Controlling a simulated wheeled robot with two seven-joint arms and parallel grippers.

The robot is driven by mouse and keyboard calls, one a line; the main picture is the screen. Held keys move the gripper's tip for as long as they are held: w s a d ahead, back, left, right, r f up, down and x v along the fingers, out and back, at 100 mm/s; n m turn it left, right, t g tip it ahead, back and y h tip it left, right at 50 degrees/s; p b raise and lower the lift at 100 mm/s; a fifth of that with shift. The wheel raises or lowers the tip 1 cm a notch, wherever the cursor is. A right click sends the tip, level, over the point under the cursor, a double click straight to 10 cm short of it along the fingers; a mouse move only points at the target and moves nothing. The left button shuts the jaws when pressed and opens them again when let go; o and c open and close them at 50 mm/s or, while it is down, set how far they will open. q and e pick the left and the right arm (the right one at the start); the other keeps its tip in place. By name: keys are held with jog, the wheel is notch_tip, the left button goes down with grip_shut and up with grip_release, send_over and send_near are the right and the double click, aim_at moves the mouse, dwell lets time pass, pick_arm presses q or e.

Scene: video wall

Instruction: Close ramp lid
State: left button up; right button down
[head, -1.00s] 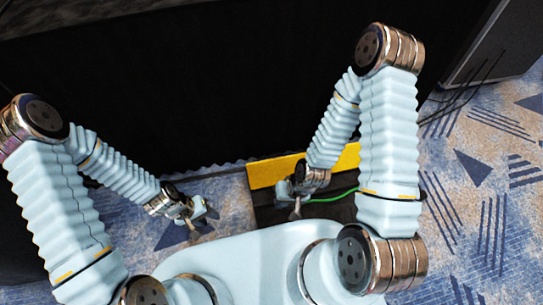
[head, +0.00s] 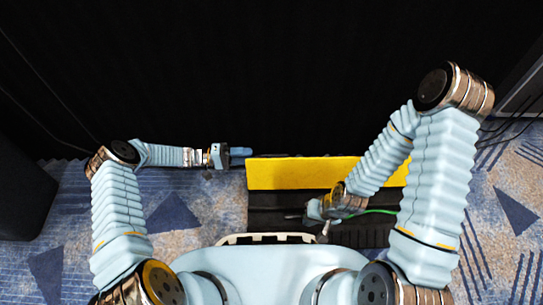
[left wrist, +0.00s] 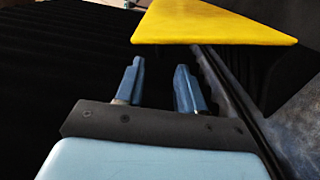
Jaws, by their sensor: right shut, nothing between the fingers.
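The yellow ramp lid (head: 300,173) stands raised along the far side of the black ramp (head: 272,216), whose channel is uncovered. A green cable (head: 378,211) shows beside my right gripper. My left gripper (head: 243,153) is just beyond the lid's left end. In the left wrist view its two blue fingers (left wrist: 160,75) are apart with nothing between them, and the lid (left wrist: 215,25) lies ahead of them to the right. I see no contact with the lid. My right gripper (head: 318,225) is shut and empty over the ramp, and my right arm hides the lid's right end.
A dark wall (head: 270,70) fills the far side. Blue patterned carpet (head: 190,220) lies left of the ramp and continues at right. A dark box (head: 22,195) stands at far left, and black cables (head: 505,135) hang at right.

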aim_at(270, 156)
pick_arm(q)
jog(key=d, duration=0.8)
jog(key=shift+d, duration=0.35)
jog(key=shift+c, duration=0.5)
jog(key=shift+f, duration=0.1)
grip_shut()
